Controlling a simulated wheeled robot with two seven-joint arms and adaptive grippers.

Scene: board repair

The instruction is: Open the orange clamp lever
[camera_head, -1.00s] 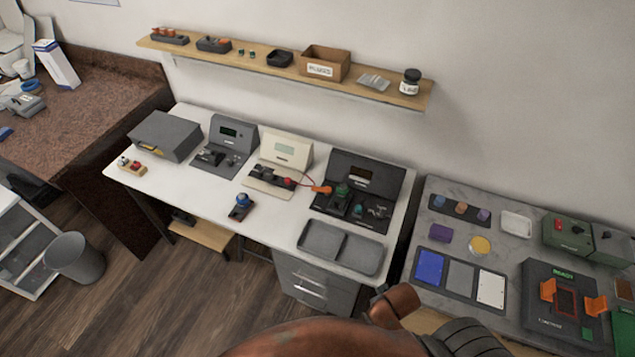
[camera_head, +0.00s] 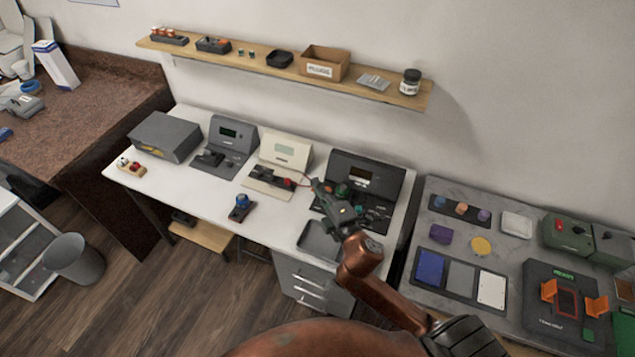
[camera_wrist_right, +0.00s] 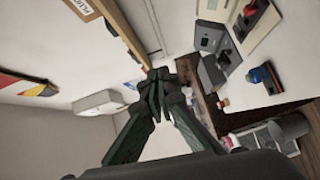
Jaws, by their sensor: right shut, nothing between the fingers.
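The dark test station (camera_head: 368,172) stands at the right of the white bench, with a small screen and a green knob (camera_head: 342,190). No orange lever shows on it now, where my right gripper covers its left front. My right gripper (camera_head: 318,186) is shut and empty, over that front left part; I cannot tell whether it touches anything. In the right wrist view its closed fingers (camera_wrist_right: 158,88) point along the bench, and no orange lever shows there. Two orange flaps (camera_head: 548,290) (camera_head: 596,307) stand on the dark fixture (camera_head: 545,323) on the grey table. My left gripper is out of view.
The cream station (camera_head: 283,150) with a red-tipped lead stands left of the dark one. A blue-knobbed device (camera_head: 241,207) is near the bench front. A grey tray (camera_head: 318,240) lies partly under my right arm. The wooden shelf (camera_head: 215,62) hangs above.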

